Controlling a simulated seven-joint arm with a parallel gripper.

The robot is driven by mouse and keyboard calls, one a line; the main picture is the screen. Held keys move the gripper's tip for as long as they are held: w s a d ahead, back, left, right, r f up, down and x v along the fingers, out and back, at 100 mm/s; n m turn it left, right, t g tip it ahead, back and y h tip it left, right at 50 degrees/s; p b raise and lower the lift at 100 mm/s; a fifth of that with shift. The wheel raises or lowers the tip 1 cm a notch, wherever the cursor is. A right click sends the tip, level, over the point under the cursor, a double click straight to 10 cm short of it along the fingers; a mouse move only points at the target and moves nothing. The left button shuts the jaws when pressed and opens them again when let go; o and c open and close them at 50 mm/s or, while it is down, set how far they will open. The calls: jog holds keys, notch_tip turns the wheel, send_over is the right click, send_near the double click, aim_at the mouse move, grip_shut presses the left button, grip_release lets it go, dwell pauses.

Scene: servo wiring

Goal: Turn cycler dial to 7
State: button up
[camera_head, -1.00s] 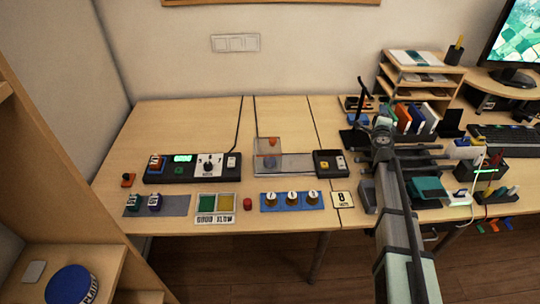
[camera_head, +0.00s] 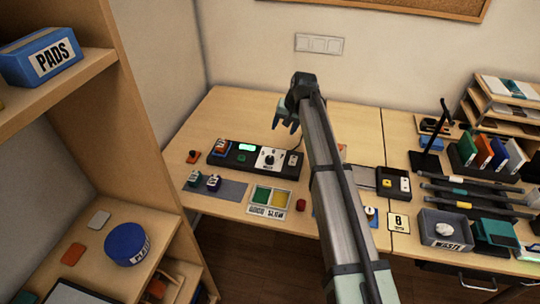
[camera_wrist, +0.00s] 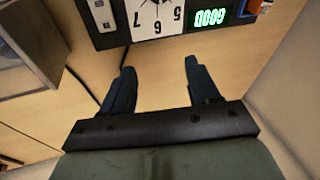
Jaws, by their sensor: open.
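The black cycler (camera_head: 228,157) lies along the back of the desk, with a lit green display (camera_head: 246,147). Its white dial plate (camera_head: 267,160) with a dark knob is at its right part. In the wrist view the plate (camera_wrist: 157,22) is at the top edge, with 5, 6 and 7 readable; the knob is mostly cut off, so its setting cannot be told. The display (camera_wrist: 210,17) reads GOOD. My gripper (camera_head: 284,126) is open and empty, above and behind the cycler, apart from the dial. It also shows in the wrist view (camera_wrist: 158,78), its fingers pointing towards the plate.
A green and yellow tray (camera_head: 270,209) and a red button (camera_head: 301,205) lie in front of the cycler. A black box with a yellow button (camera_head: 394,183) is to the right. My arm hides part of the desk. A shelf unit (camera_head: 125,130) stands left.

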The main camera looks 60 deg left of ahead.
aim_at(270, 157)
jog(key=s+r+n+t+h, duration=0.1)
jog(key=s+r+n+h, duration=0.1)
jog(key=s+r+h, duration=0.3)
jog(key=shift+y, duration=0.7)
jog(key=f, duration=0.5)
jog(key=s+f, duration=0.1)
jog(key=f, duration=0.9)
jog(key=shift+s+d+f, duration=0.15)
jog(key=shift+d+f, duration=0.15)
jog(key=shift+f, duration=0.05)
jog(key=shift+c, duration=0.3)
jog(key=c, duration=1)
